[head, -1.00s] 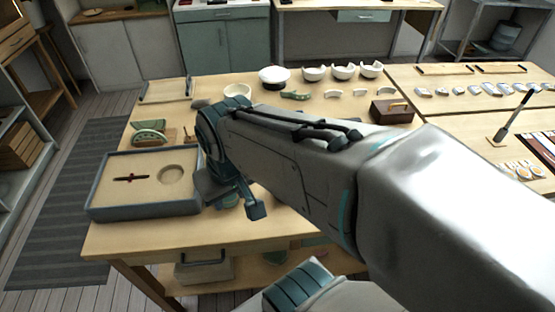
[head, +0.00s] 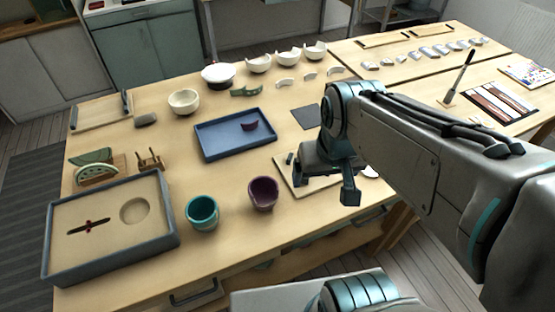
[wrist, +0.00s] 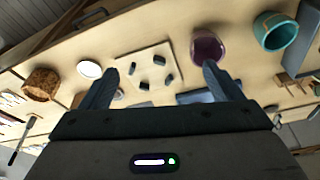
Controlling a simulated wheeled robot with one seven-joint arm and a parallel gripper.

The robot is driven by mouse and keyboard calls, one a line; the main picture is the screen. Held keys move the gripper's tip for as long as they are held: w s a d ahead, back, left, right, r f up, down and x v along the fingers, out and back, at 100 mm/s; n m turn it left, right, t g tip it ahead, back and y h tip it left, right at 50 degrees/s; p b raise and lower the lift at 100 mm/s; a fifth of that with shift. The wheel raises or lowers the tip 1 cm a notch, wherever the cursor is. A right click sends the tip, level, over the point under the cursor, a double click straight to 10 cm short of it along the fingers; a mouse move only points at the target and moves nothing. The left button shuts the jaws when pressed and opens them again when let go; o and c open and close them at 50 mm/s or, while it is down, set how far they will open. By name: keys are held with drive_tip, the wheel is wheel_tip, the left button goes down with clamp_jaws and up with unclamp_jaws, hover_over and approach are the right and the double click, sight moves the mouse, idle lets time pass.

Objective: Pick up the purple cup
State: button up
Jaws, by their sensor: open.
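The purple cup (head: 263,194) stands upright on the wooden table, just right of the teal cup (head: 202,213) in the head view. It also shows near the top of the wrist view (wrist: 207,47), beyond the right fingertip and apart from it. My gripper (head: 346,183) is open and empty, above the table to the right of the purple cup. In the wrist view its two fingers (wrist: 160,82) are spread, with a pale board holding small dark pieces between and beyond them.
The blue tray (head: 235,150) lies behind the cups. A sand-filled box (head: 158,190) sits left of the teal cup. The pale board (head: 283,176) lies right of the purple cup, partly under my gripper. White bowls (head: 287,56) line the back.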

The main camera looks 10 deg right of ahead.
drive_tip(key=shift+o, duration=0.9)
drive_tip(key=w+a+f+n+g, duration=0.1)
drive_tip(key=w+a, duration=0.3)
drive_tip(key=w, duration=0.1)
drive_tip(key=shift+w+f+b, duration=0.3)
drive_tip(key=shift+f, duration=0.05)
drive_tip(key=n+g, duration=0.1)
drive_tip(key=g, duration=0.1)
hover_over(264, 199)
wheel_tip(264, 199, down, 5)
wheel_tip(264, 199, down, 14)
drive_tip(key=shift+r, duration=0.25)
drive_tip(key=shift+c, duration=0.3)
drive_tip(key=c, duration=1)
